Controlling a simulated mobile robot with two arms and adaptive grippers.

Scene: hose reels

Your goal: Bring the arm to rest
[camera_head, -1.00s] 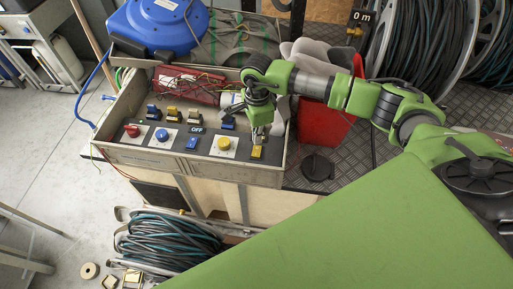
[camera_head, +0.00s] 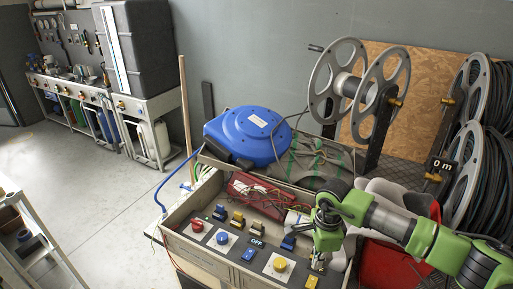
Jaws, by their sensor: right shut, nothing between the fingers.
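My right arm comes in from the lower right in green and grey. Its gripper (camera_head: 318,262) points down over the right end of the control box (camera_head: 179,217), close to a yellow switch (camera_head: 311,282) on the panel. The gripper is shut with nothing held. I cannot tell whether its fingertips touch the switch. The panel also bears a red button (camera_head: 197,226), a blue button (camera_head: 222,238), a yellow button (camera_head: 280,265) and several small switches. My left gripper is not in view.
A blue hose reel (camera_head: 245,135) lies behind the box. An empty metal reel (camera_head: 350,85) and full hose reels (camera_head: 484,165) stand at the right. A red bin (camera_head: 392,265) is beside my arm. Workbenches (camera_head: 155,105) line the back left. The floor at left is open.

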